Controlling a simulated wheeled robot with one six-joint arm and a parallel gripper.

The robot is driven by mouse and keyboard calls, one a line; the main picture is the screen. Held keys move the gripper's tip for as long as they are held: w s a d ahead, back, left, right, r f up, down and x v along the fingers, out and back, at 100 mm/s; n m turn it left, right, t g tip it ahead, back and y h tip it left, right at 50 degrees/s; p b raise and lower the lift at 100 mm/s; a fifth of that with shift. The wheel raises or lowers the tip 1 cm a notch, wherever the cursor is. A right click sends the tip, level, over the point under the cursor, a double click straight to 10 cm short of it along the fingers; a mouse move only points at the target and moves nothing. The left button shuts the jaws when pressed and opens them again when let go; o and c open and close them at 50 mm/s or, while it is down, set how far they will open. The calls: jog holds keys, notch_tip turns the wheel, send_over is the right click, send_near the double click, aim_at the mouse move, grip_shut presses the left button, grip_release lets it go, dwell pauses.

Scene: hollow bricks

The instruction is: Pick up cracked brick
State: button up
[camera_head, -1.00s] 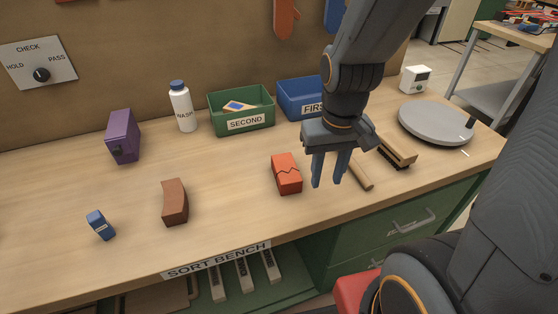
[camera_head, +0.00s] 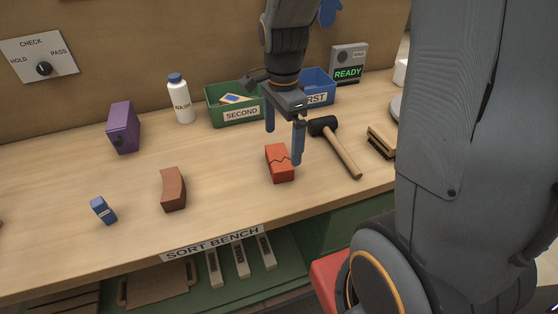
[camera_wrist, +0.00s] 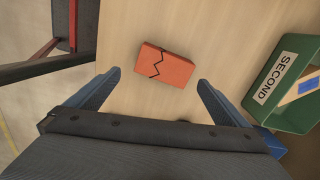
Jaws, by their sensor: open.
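The cracked brick (camera_head: 280,163) is orange-red with a dark zigzag crack across it. It lies on the wooden bench top near the middle of the head view. In the wrist view the cracked brick (camera_wrist: 164,65) lies just beyond the fingertips, centred between them and slightly turned. My gripper (camera_head: 284,145) is open and empty, pointing down above and just behind the brick, with one finger overlapping the brick's right edge in the picture.
A brown curved brick (camera_head: 173,188), a small blue block (camera_head: 103,210) and a purple block (camera_head: 123,128) stand to the left. A green SECOND bin (camera_head: 240,113) and a blue FIRST bin (camera_head: 318,98) stand behind. A mallet (camera_head: 340,149) and a brush (camera_head: 382,141) lie right of the brick.

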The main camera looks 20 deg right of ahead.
aim_at(281, 156)
jog(key=shift+w+m, duration=0.55)
jog(key=shift+m, duration=0.75)
jog(key=shift+s+f+p, duration=0.15)
jog(key=shift+f+p, duration=0.9)
jog(key=shift+f, duration=2.8)
jog(key=shift+c, duration=0.4)
jog(key=c, duration=1.3)
jog(key=shift+o, duration=0.2)
jog(key=shift+r, duration=0.1)
